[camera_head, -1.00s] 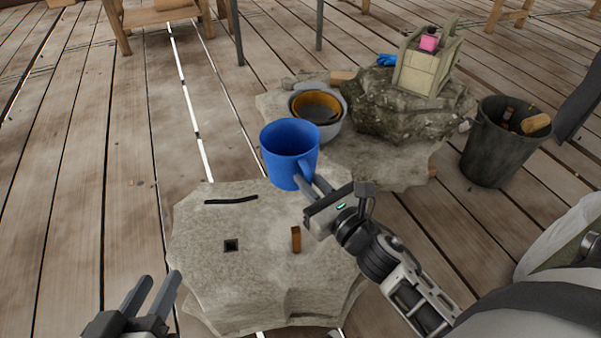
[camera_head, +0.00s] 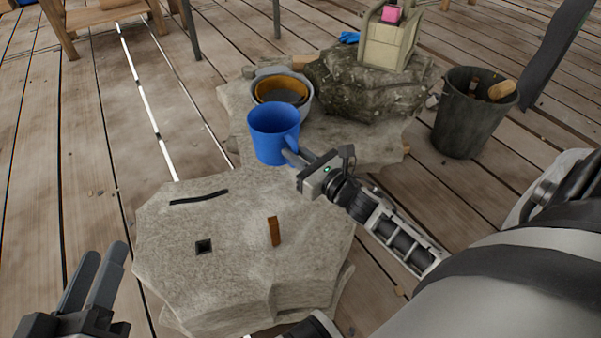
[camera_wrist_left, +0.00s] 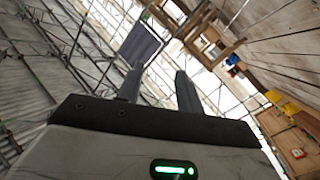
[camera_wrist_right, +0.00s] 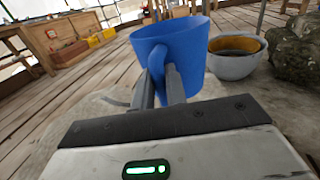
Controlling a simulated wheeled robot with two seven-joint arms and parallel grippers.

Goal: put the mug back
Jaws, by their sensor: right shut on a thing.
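The blue mug (camera_head: 272,136) is upright at the back edge of the near stone block in the head view. My right gripper (camera_head: 294,160) is shut on its handle, on the mug's right side. The right wrist view shows the mug (camera_wrist_right: 178,50) with the handle between my right fingers (camera_wrist_right: 160,85). I cannot tell whether the mug's base touches stone or hangs just above it. My left gripper (camera_head: 100,262) is at the lower left, fingers apart and empty; its fingers (camera_wrist_left: 158,85) also show in the left wrist view with nothing between them.
The near stone block (camera_head: 240,240) has a black strip (camera_head: 199,197), a square hole (camera_head: 204,246) and a brown wooden piece (camera_head: 274,231). Nested bowls (camera_head: 283,92), a rock (camera_head: 365,85) with a pale box (camera_head: 391,42), and a dark bucket (camera_head: 468,115) stand beyond.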

